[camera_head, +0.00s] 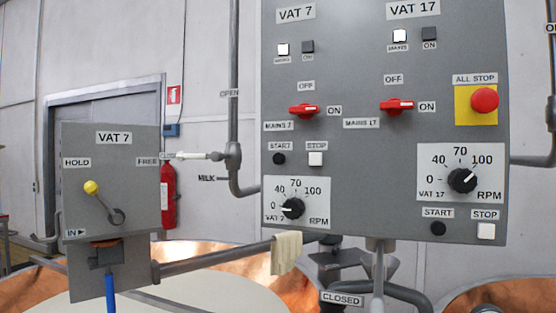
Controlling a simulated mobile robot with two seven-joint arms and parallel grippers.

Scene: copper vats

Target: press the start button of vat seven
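The grey control panel (350,75) fills the upper right, with vat seven's controls in its left column under the VAT 7 label (295,12). Vat seven's start button (279,158) is a small round black button under the START label. The square white stop button (315,159) is just right of it. Above them the red MAINS 7 switch (304,111) lies level, towards ON. The lamp above MAINS (283,49) is white; the ON lamp (308,46) is dark. Neither gripper is in view, and nothing covers the start button.
Vat 17 has a similar black start button (438,228) at lower right. A red all-stop button (484,99) sits on yellow. A VAT 7 lever box (140,185) stands at left, its yellow knob (91,187) towards HOLD. A cloth (287,253) hangs on a pipe below the panel.

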